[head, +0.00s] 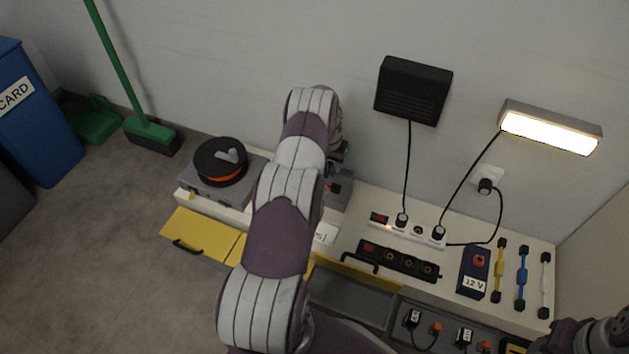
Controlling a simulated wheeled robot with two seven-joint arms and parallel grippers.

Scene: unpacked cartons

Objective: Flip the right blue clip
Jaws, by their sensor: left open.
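My left arm reaches up through the middle of the head view. My left gripper (338,158) is open, small and dark at the arm's far end, mostly hidden behind the wrist. It is close to a small grey box (340,192) on the white bench (228,213), partly covered by the arm. I cannot clearly make out a blue clip; the area around the gripper is hidden or too small to tell. Part of my right arm shows in the bottom right corner, and its gripper is not visible.
A grey case (205,190) bears a black-and-orange round thing (220,161). A yellow drawer (200,234) juts out at left. A lamp (550,128) hangs above.

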